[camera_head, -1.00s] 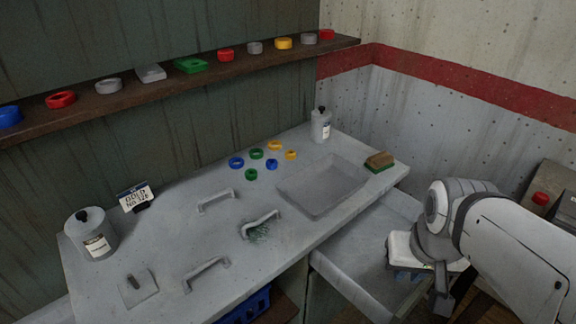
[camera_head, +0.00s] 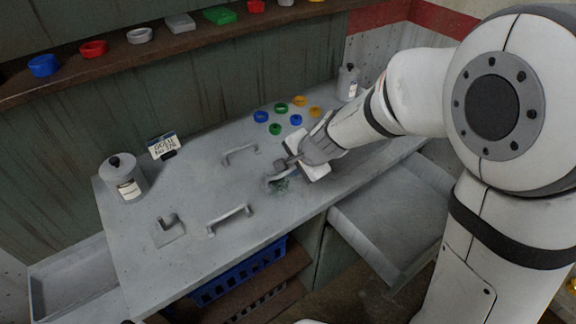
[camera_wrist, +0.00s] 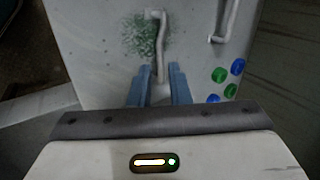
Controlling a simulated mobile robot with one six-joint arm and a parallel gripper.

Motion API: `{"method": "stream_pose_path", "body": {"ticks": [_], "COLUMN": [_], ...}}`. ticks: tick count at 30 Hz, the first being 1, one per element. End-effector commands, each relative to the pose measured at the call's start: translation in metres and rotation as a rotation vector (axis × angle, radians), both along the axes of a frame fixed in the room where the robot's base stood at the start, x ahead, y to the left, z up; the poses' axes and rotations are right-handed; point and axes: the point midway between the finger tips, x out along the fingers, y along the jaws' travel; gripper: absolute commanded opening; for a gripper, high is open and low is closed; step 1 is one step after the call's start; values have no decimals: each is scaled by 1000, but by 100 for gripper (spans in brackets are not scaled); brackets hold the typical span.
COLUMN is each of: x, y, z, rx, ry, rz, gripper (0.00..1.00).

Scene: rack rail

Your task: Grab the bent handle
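A grey handle (camera_head: 282,177) stands on the grey worktop over a dark green speckled patch, partly hidden by my gripper. In the wrist view the handle (camera_wrist: 161,40) runs toward me and has a hooked far end. My gripper (camera_head: 284,163) is over its near part. In the wrist view my gripper (camera_wrist: 159,80) has its two bluish fingers apart, one on each side of the handle's near end. Contact cannot be told. Two similar handles stand nearby, one behind (camera_head: 240,153) and one in front (camera_head: 230,218).
Several coloured rings (camera_head: 278,128) lie behind my gripper. A plate with an upright stub (camera_head: 168,228), a canister (camera_head: 122,178) and a sign (camera_head: 165,146) are at left. Another bottle (camera_head: 348,82) stands at the back right. A blue crate (camera_head: 240,272) sits below the worktop.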

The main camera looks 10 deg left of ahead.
Motion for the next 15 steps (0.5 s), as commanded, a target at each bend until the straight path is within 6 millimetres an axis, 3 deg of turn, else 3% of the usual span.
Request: {"method": "stream_pose_path", "body": {"ticks": [15], "x": [21], "y": [28], "z": [-59], "rx": [4], "ry": [5], "rz": [-12], "gripper": [17]}}
